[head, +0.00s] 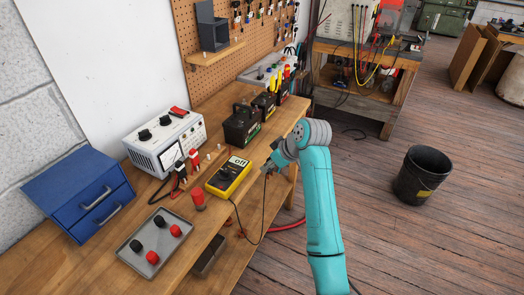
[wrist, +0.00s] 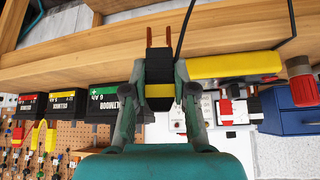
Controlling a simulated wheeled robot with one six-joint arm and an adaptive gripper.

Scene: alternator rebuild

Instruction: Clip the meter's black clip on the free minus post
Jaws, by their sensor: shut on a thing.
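The yellow meter (head: 228,177), its display reading "off", lies on the bench. Its black clip (wrist: 160,92), with a yellow band and copper jaws, is held in my gripper (wrist: 162,72). The copper jaws point away from my gripper towards the wooden bench edge. In the head view my gripper (head: 268,168) is beside the bench's front edge, right of the meter, and a thin black lead hangs below it. Small posts (head: 208,156) stand on a strip behind the meter, with a red clip (head: 194,157) and a black clip (head: 181,170) at its left. I cannot tell which post is minus.
A white power unit (head: 166,140) stands behind the strip, and dark batteries (head: 241,126) stand to its right. A grey tray (head: 130,262) of red and black knobs, a red-capped object (head: 199,199) and blue drawers (head: 78,190) are at left. A black bucket (head: 422,175) stands on the floor.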

